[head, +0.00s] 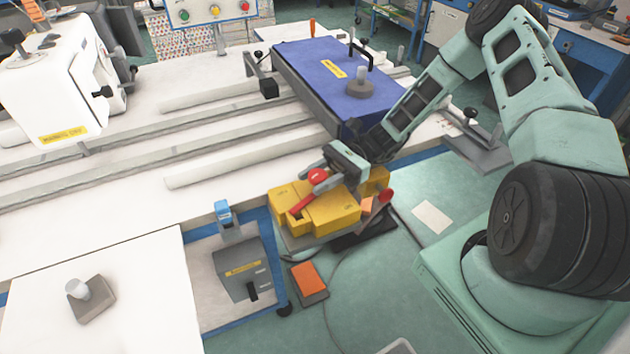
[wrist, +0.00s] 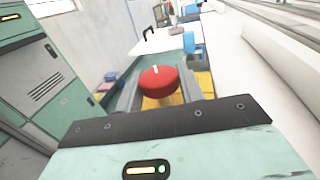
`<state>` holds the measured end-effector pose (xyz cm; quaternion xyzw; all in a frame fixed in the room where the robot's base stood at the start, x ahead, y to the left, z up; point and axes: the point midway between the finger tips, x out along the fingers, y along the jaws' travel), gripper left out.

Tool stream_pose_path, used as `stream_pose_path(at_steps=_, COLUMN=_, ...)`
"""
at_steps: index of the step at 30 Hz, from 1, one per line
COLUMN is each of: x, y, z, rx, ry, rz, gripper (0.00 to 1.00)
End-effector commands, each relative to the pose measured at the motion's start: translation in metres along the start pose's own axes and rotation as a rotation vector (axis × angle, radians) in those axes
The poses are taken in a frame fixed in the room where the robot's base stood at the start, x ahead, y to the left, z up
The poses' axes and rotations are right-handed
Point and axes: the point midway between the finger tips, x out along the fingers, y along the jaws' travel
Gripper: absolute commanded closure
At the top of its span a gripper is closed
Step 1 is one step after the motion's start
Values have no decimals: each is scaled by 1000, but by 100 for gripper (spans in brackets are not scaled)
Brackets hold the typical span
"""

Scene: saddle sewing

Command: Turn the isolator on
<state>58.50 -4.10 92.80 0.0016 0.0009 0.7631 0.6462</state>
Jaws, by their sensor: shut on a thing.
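A round red knob (head: 317,176) sits at the yellow box assembly (head: 330,213) beside the table's front edge. In the wrist view the red knob (wrist: 159,83) lies between my two fingers, with a short white mark on its top. My gripper (head: 322,181) is shut on the red knob from above. The fingers also show in the wrist view (wrist: 158,90), one on each side of it. A grey box (head: 243,268) with a black lever and a yellow label stands to the left. The small labels cannot be read, so which part is named isolator is unclear.
An orange pedal (head: 309,279) lies on the floor. A blue slab (head: 335,72) with a weight (head: 360,84) lies on the white table.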

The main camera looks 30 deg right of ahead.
Motion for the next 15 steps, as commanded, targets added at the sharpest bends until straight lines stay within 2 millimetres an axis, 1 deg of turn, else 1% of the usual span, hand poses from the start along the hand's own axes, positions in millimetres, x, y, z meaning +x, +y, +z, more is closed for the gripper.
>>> stream_pose_path(at_steps=9, x=-1, y=-1, z=0, rx=2, ry=2, rz=6, gripper=100)
stream_pose_path(at_steps=10, x=-1, y=-1, z=0, rx=2, ry=2, rz=6, gripper=54)
stream_pose_path(at_steps=11, x=-1, y=-1, z=0, rx=2, ry=2, rz=6, gripper=46)
stream_pose_path(at_steps=12, x=-1, y=-1, z=0, rx=2, ry=2, rz=6, gripper=42)
stream_pose_path(at_steps=15, x=-1, y=0, z=0, rx=2, ry=2, rz=6, gripper=42)
